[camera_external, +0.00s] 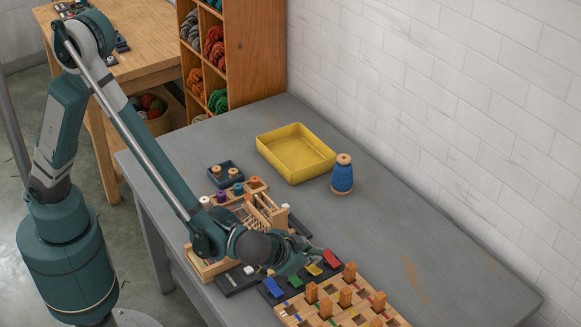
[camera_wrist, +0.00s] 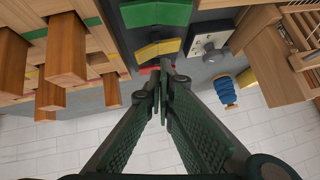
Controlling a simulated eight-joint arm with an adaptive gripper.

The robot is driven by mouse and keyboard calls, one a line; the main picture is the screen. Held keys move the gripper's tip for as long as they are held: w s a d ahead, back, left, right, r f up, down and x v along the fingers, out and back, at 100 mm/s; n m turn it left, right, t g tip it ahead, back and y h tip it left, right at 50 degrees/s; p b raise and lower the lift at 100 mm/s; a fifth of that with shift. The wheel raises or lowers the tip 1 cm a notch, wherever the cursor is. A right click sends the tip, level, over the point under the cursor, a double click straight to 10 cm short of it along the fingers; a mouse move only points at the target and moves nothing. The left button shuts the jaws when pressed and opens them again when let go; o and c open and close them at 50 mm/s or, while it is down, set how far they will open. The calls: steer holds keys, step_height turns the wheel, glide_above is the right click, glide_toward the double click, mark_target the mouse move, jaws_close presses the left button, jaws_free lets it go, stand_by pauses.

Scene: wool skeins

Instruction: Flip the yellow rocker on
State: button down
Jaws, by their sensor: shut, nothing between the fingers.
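The yellow rocker (camera_external: 314,269) sits in a dark strip between a green rocker (camera_external: 294,280) and a red rocker (camera_external: 331,259). In the wrist view the yellow rocker (camera_wrist: 158,50) has a bend across its middle; I cannot tell which end is pressed down. My gripper (camera_external: 318,253) is low over the strip, its tips close to the yellow and red rockers. In the wrist view my gripper (camera_wrist: 162,84) is shut and empty, its tips near the red rocker (camera_wrist: 150,70), which they partly hide. I cannot tell if they touch anything.
A blue rocker (camera_external: 272,288) is at the strip's near end. A wooden board with upright pegs (camera_external: 345,298) stands close beside the strip. A grey knob panel (camera_wrist: 208,44) is on the other side. A yellow tray (camera_external: 262,150) and blue spool (camera_external: 342,178) stand farther back.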

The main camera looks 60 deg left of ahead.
step_height(320, 180, up, 3)
steer(key=shift+f+p, duration=0.15)
steer(key=shift+p, duration=0.35)
steer(key=a+p+v, duration=0.1)
steer(key=v, duration=0.8)
steer(key=shift+s+a+r+p, duration=0.25)
steer(key=shift+s+r+p, duration=0.1)
steer(key=shift+r+p, duration=0.05)
steer(key=shift+a, duration=0.1)
